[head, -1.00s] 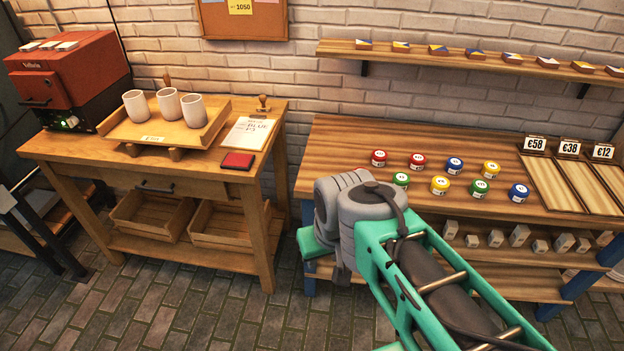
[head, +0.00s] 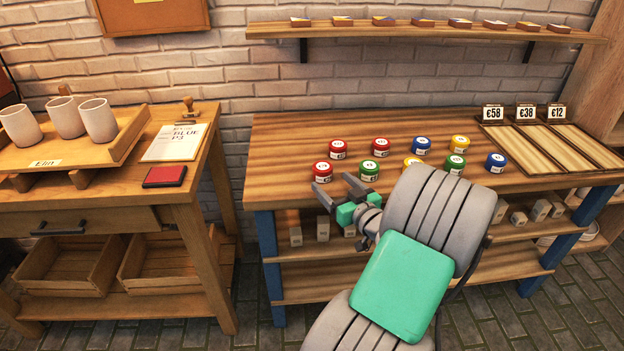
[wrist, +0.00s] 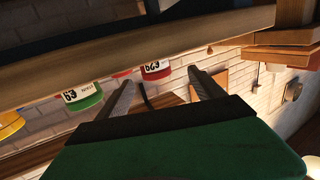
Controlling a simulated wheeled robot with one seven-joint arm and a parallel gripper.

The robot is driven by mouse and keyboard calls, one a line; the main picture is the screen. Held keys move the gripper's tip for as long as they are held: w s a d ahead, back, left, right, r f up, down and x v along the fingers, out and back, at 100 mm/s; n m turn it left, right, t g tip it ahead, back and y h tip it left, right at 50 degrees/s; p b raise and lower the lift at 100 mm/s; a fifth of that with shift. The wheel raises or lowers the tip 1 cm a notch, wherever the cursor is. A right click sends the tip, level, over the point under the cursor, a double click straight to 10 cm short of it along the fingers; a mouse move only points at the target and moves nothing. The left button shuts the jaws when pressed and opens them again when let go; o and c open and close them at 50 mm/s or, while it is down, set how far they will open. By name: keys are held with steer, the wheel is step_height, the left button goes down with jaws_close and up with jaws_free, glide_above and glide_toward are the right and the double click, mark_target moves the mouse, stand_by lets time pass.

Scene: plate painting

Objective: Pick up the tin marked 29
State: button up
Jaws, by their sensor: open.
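Several red, green, blue and yellow tins stand on the wooden bench (head: 290,140). In the head view their numbers are too small to read. My gripper (head: 336,188) is open and empty at the bench's front edge, just in front of the front red tin (head: 322,171) and the front left green tin (head: 369,171). In the wrist view, a red tin (wrist: 155,70) with a label that seems to end in 29 shows beyond and between the open fingers (wrist: 160,80), apart from them. A green tin (wrist: 82,95) is to its left there.
Priced wooden trays (head: 532,150) are at the right. A wall shelf (head: 420,31) runs above. The left table (head: 190,205) holds cups and a red pad (head: 165,177).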

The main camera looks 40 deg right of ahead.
mark_target(325, 170)
steer(key=x, duration=0.5)
steer(key=r+p+x, duration=0.1)
steer(key=x, duration=0.1)
steer(key=shift+w+d, duration=0.3)
steer(key=shift+r, duration=0.1)
steer(key=c, duration=1.6)
steer(key=shift+o, duration=0.2)
